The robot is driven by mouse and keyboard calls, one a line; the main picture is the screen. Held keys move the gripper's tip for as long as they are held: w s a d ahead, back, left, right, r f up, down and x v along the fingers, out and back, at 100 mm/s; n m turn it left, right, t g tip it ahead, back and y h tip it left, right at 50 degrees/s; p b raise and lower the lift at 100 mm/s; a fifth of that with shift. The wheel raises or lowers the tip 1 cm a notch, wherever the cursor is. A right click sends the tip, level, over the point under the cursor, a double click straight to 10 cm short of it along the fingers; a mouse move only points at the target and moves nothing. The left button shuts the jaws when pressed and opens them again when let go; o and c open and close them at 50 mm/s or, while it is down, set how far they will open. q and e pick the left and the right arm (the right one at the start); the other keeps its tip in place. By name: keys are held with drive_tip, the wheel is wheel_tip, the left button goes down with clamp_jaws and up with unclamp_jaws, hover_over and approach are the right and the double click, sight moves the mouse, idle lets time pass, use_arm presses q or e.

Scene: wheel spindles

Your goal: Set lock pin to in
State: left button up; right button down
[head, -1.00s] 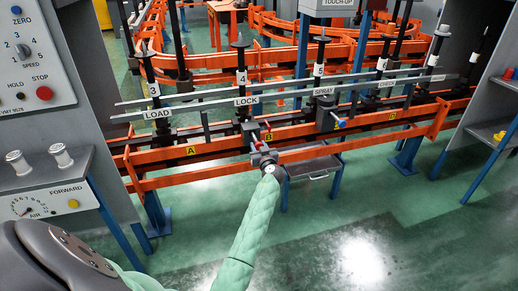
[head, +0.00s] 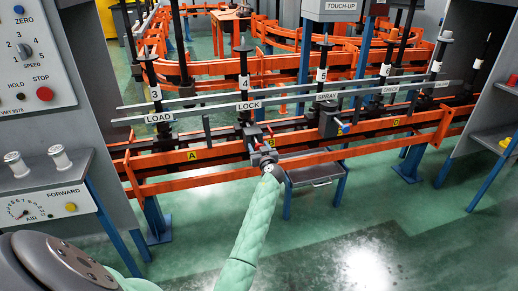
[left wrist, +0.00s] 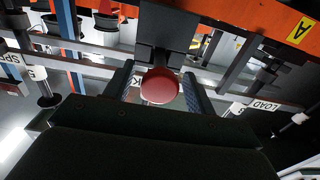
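The LOCK station sign (head: 248,105) hangs on the grey rail by the post marked 4. My left gripper (head: 263,148) is at the orange rail below that sign, at the end of my pale green arm. In the left wrist view a round red knob (left wrist: 160,87), seemingly the lock pin's end, lies between the two fingers of my left gripper (left wrist: 160,95). The fingers stand apart, with a visible gap on the knob's left side; contact on the right cannot be told. A dark grey block (left wrist: 168,35) is behind the knob. My right gripper is not in view.
Orange rails (head: 330,155) run across in front of the stations. A grey control panel (head: 28,60) stands at left and a grey cabinet (head: 492,110) at right. A small grey table (head: 312,170) is under the rail. The green floor in front is clear.

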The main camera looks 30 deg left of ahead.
use_arm(q)
drive_tip(key=shift+s+d+f, duration=0.1)
drive_tip(key=shift+s+d, duration=0.2)
drive_tip(key=shift+d, duration=0.1)
drive_tip(key=b+v, duration=0.1)
drive_tip(key=v, duration=0.5)
drive_tip(key=shift+s+d, duration=0.25)
